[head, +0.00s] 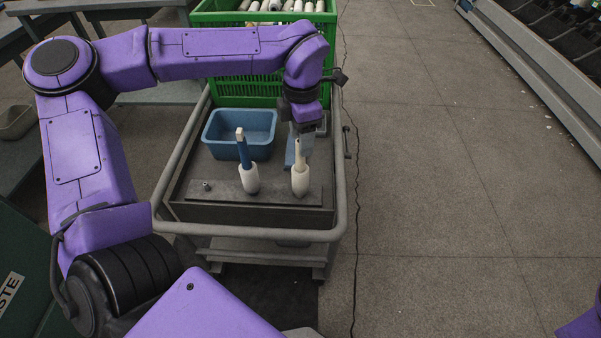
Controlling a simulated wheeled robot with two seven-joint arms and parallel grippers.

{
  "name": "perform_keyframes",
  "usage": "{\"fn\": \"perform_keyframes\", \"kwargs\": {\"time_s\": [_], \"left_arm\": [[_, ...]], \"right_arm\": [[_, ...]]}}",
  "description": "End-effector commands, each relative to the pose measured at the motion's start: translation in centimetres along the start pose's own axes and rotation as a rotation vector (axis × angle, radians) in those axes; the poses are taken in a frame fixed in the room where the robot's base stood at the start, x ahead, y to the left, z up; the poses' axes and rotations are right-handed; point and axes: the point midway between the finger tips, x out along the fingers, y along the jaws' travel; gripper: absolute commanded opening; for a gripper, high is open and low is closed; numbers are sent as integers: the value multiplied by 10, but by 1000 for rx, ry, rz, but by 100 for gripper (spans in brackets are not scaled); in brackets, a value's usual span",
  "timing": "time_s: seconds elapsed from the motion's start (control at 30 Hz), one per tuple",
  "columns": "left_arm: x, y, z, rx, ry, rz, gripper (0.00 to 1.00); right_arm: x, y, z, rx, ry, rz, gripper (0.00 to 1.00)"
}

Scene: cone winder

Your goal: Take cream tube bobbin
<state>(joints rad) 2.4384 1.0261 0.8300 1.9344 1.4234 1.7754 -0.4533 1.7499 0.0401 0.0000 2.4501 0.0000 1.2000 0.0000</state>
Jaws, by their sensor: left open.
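The cream tube bobbin (300,181) stands upright on the flat plate of the trolley, white yarn low down and a cream tube rising from it. My left gripper (302,146) is open and points down at the top of this tube, appearing just behind or around it. I cannot tell whether the fingers touch it. A second bobbin (249,180), with a blue tube and pale tip, stands to its left. My right gripper is out of view.
A blue bin (240,129) sits behind the bobbins, and a green crate (212,92) holding several white tubes is further back. A grey rail (250,234) rings the trolley. A small peg (206,186) stands at left on the plate. Floor to the right is clear.

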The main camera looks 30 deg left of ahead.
Motion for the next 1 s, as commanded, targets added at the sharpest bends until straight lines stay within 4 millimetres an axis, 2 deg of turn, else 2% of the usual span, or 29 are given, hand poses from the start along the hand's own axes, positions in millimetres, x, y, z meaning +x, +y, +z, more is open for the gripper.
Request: {"fn": "perform_keyframes", "kwargs": {"time_s": [0.17, 0.4, 0.63, 0.8, 1.0], "left_arm": [[18, -1, -2, -2, 0, -1, 53], [58, -5, -5, -1, 0, -1, 53], [61, -5, -5, -1, -2, 0, 53], [60, -5, -5, -1, -1, 0, 0], [60, -5, -5, -1, -2, 1, 0]], "right_arm": [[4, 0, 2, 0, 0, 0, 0], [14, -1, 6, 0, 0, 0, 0], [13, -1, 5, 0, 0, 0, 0], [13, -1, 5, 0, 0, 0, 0], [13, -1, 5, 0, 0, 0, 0]]}}
